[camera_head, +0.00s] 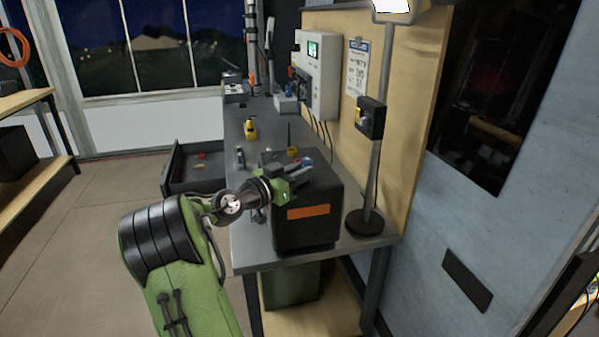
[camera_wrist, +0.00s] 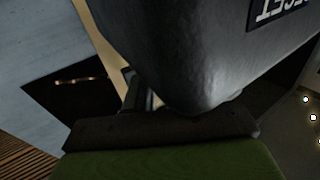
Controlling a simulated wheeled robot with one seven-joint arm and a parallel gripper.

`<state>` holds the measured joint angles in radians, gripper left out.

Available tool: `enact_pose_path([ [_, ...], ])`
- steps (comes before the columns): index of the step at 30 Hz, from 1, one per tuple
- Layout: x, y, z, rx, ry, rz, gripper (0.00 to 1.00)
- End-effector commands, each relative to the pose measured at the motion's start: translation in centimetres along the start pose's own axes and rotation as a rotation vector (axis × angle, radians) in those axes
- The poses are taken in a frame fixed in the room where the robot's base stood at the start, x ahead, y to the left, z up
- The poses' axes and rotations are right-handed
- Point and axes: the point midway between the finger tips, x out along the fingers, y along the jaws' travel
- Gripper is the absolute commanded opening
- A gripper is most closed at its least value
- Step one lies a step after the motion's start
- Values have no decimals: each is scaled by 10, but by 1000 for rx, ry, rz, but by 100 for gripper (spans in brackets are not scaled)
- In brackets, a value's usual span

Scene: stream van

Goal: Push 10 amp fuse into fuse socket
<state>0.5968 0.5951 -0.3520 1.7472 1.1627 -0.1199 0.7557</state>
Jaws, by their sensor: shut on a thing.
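My gripper (camera_head: 301,166) is over the top of a large black box with an orange label (camera_head: 309,212) at the near end of the bench. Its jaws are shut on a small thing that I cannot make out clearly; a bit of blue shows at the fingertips. I cannot tell whether the gripper touches the box. In the wrist view a dark grey rounded body with a partly cut-off, upside-down label (camera_wrist: 281,12) fills the upper middle, very close. The 10 amp fuse and the socket opening cannot be told apart clearly in either view.
A lamp post on a round base (camera_head: 365,222) stands just right of the box, near the wooden back board. A yellow item (camera_head: 251,130) lies farther along the grey bench (camera_head: 245,162). An open drawer (camera_head: 185,180) juts out left, holding small orange items. A white control box (camera_head: 318,75) hangs behind.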

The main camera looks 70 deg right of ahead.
Motion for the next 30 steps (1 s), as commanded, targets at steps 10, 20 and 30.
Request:
enact_pose_path([
  [10, 0, 0, 6, -2, -3, 0, 0],
  [20, 0, 0, 2, -4, -8, 1, 0],
  [30, 0, 0, -15, 0, -2, 0, 0],
])
